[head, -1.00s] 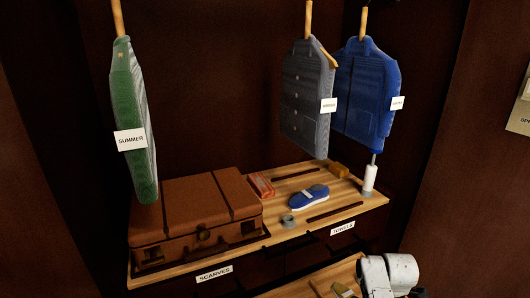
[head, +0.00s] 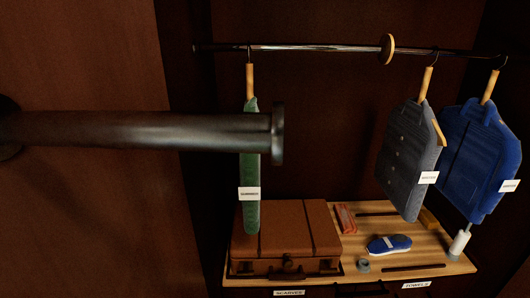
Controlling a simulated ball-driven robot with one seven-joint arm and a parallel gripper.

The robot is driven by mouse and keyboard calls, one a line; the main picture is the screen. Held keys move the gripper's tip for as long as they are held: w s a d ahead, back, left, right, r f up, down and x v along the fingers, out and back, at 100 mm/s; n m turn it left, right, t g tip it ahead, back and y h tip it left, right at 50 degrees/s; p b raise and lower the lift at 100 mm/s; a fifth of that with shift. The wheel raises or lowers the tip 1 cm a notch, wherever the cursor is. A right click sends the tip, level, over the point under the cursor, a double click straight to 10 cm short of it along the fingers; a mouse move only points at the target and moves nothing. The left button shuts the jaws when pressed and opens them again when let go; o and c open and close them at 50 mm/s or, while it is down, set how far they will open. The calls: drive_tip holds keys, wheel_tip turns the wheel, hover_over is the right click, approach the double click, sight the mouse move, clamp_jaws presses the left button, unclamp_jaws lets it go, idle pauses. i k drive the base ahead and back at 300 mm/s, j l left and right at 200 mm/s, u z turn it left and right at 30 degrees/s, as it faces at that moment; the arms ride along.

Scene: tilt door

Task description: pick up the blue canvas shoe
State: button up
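The blue canvas shoe (head: 389,244) lies on the wooden shelf (head: 432,262) at the lower right of the head view. It has a white sole and a light patch on top. It sits to the right of the brown suitcase, below the hanging grey garment, and nothing covers it. My gripper is not in view.
A brown suitcase (head: 287,238) fills the shelf's left side. A red box (head: 346,219), a grey tape roll (head: 363,266) and a white spool (head: 460,243) surround the shoe. Green (head: 250,190), grey (head: 408,160) and blue (head: 478,160) garments hang above. A dark bar (head: 140,130) juts in from the left.

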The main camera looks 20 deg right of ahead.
sight(398, 243)
drive_tip(key=i+l+z, duration=0.15)
drive_tip(key=i+l, duration=1)
drive_tip(key=l, duration=0.1)
